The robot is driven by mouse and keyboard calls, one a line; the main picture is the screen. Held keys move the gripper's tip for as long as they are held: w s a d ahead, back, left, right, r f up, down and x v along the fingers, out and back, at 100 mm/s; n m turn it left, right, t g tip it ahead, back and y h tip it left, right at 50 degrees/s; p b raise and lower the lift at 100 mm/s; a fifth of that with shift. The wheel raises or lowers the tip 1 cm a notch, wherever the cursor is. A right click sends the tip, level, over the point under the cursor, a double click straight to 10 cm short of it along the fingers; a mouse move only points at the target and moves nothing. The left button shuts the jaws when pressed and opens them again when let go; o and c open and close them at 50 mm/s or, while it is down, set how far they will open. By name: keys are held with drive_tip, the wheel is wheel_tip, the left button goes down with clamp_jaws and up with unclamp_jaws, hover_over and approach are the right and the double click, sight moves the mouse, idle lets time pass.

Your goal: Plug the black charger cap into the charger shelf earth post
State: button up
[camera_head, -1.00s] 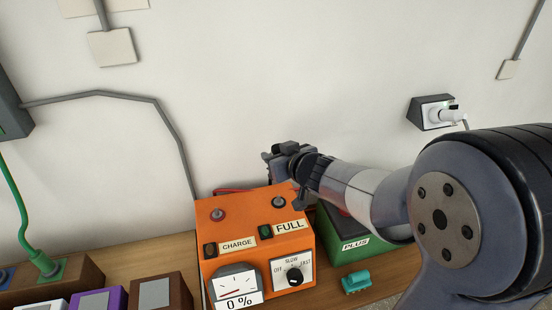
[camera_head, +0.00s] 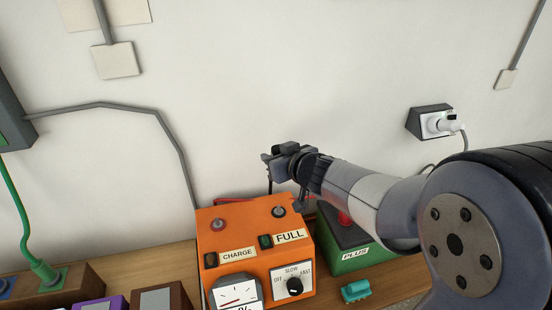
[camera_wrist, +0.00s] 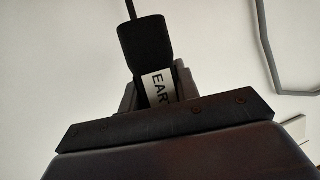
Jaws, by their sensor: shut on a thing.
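My gripper (camera_head: 275,158) is in the air in front of the wall, above the back of the orange charger. In the wrist view, my gripper (camera_wrist: 158,95) is shut on the black charger cap (camera_wrist: 144,50). The cap has a white label, partly hidden, reading "EAR", and a dark lead runs from its end. In the head view the cap is mostly hidden by the gripper, and a dark lead (camera_head: 269,186) hangs below it. The orange charger (camera_head: 250,228) has a red terminal and a dark grey one (camera_head: 279,211) on top. I cannot make out which part is the earth post.
A green battery box (camera_head: 352,257) marked PLUS stands right of the charger, with a small teal piece (camera_head: 355,291) in front. A white plug sits in the wall socket (camera_head: 430,122). At left, a green lead (camera_head: 22,215) runs to a brown block.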

drive_tip(key=shift+r, duration=1.25)
drive_tip(key=shift+s, duration=0.1)
